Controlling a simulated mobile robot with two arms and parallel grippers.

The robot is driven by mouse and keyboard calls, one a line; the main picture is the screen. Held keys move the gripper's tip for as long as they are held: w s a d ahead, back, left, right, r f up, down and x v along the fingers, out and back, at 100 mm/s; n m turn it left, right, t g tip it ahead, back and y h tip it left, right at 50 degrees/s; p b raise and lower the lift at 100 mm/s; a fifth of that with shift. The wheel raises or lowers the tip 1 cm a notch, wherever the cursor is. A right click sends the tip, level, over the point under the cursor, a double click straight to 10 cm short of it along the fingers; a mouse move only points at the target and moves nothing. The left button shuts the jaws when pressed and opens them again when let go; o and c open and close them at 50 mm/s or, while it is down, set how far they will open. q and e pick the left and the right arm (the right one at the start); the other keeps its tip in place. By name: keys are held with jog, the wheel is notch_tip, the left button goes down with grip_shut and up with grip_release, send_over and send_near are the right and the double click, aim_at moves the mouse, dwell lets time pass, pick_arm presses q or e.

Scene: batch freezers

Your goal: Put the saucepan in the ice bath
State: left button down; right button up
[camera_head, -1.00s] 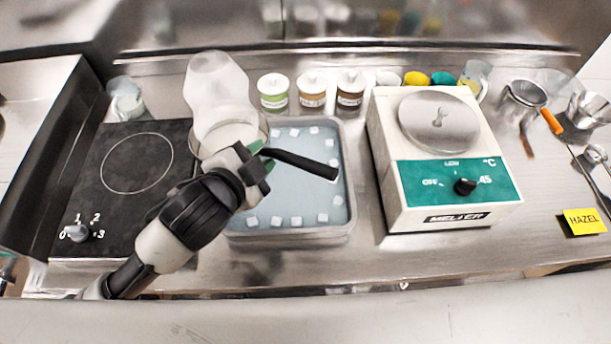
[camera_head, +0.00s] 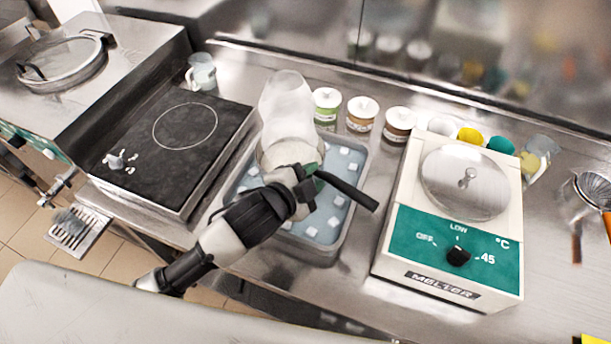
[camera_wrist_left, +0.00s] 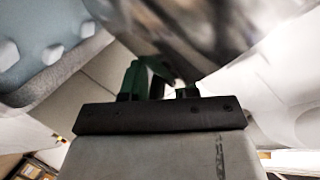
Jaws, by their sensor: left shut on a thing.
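The saucepan (camera_head: 268,160) is a round metal pan with a black handle (camera_head: 347,188) pointing right. It overlaps the back-left part of the ice bath (camera_head: 347,235) in the head view; I cannot tell whether it touches the water. The ice bath is a metal tray of blue water with pale ice cubes. My left gripper (camera_head: 310,176) is shut on the saucepan near the handle's base. In the left wrist view, the green fingers (camera_wrist_left: 160,80) meet below the blurred metal pan (camera_wrist_left: 180,30), and the ice bath (camera_wrist_left: 45,40) lies at upper left. My right gripper is out of view.
A whitish translucent shape (camera_head: 288,105), perhaps steam, stands over the pan. The black hob (camera_head: 165,145) is to the left. Several lidded jars (camera_head: 362,110) line the back. The melter (camera_head: 455,225) stands close on the right of the bath.

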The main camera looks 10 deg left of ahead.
aim_at(320, 158)
pick_arm(q)
jog(key=w, duration=0.1)
jog(key=w+a+f, duration=0.1)
jog(key=w, duration=0.1)
jog(key=w+f, duration=0.1)
jog(key=shift+w+a+f, duration=0.15)
jog(key=shift+a+f, duration=0.05)
jog(key=shift+w+a+f+p, duration=0.15)
jog(key=shift+w+f+p, duration=0.15)
jog(key=shift+w, duration=0.05)
notch_tip(320, 158, down, 3)
jog(key=shift+f+p, duration=0.1)
jog(key=shift+p, duration=0.25)
jog(key=shift+f, duration=0.4)
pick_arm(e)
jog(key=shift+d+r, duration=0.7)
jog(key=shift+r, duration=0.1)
pick_arm(q)
jog(key=c, duration=1.2)
grip_release()
jog(key=shift+s+f, duration=0.1)
jog(key=shift+f, duration=0.1)
jog(key=o, duration=0.4)
jog(key=shift+c, duration=0.2)
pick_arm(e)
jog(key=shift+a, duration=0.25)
